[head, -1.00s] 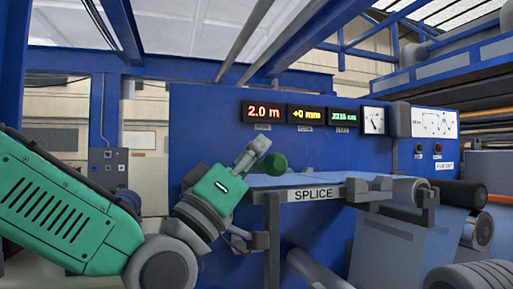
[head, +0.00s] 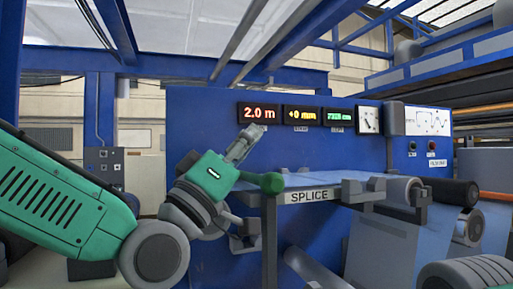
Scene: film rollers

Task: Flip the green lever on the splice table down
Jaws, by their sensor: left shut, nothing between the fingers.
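The splice table (head: 330,183) has a light blue top and a front plate marked SPLICE. The lever's green knob (head: 271,183) is at the table's left end, about level with its top. My left gripper (head: 254,132) is shut and empty. Its fingers point up and right, above and left of the knob in the picture, with a visible gap between them. My right gripper is not in view.
A blue panel (head: 210,110) with lit displays (head: 302,115) and a dial (head: 368,120) stands behind the table. Rollers (head: 455,192) and a grey bracket lie at the table's right. A grey post stands under the table's left end.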

